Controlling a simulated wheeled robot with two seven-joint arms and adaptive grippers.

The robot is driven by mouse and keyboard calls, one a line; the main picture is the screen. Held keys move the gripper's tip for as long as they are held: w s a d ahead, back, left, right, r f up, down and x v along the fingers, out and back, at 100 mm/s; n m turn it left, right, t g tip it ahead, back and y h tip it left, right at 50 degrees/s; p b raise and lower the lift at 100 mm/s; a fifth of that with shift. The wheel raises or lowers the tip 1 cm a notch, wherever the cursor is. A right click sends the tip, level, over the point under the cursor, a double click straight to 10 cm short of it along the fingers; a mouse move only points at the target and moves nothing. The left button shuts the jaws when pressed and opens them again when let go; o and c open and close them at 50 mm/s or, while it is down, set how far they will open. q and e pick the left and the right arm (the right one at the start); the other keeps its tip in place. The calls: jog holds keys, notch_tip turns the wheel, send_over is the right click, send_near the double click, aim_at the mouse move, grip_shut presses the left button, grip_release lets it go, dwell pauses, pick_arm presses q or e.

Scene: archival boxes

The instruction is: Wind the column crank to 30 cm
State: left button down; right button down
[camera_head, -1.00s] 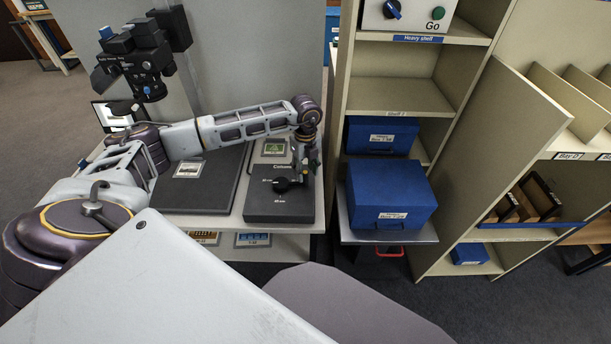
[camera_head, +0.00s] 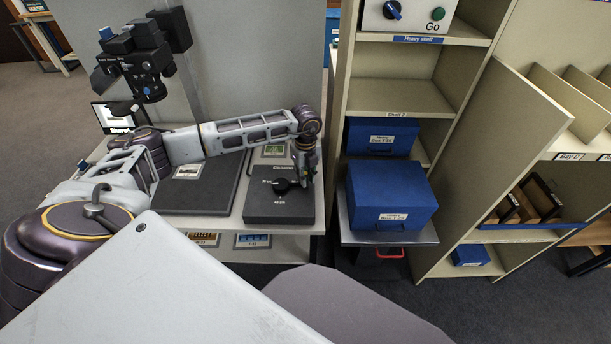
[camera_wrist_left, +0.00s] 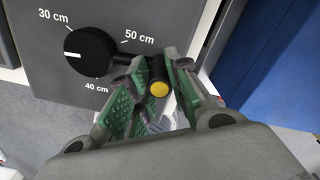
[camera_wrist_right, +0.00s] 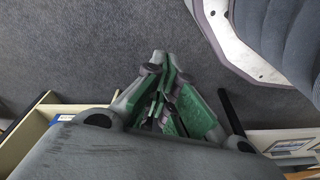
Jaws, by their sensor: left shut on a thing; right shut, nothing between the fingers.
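The dark column crank panel (camera_head: 262,208) lies on the bench in the head view, with the black crank hub (camera_head: 283,187) on it. In the left wrist view the hub (camera_wrist_left: 92,50) has a white mark facing left, between the 30 cm and 40 cm labels and closer to 30 cm. Its arm runs right to a yellow-ended handle (camera_wrist_left: 159,88). My left gripper (camera_head: 305,180) is shut on this handle; its green-padded fingers (camera_wrist_left: 154,82) stand on both sides. My right gripper (camera_wrist_right: 160,75) is shut and empty above the floor, outside the head view.
A dark flat board (camera_head: 208,190) lies left of the panel. Blue boxes (camera_head: 390,193) stand just right of the bench, on a cart and shelf. A camera-like device (camera_head: 140,60) is at the back left.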

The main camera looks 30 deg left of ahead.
pick_arm(q)
jog(key=shift+s, duration=0.1)
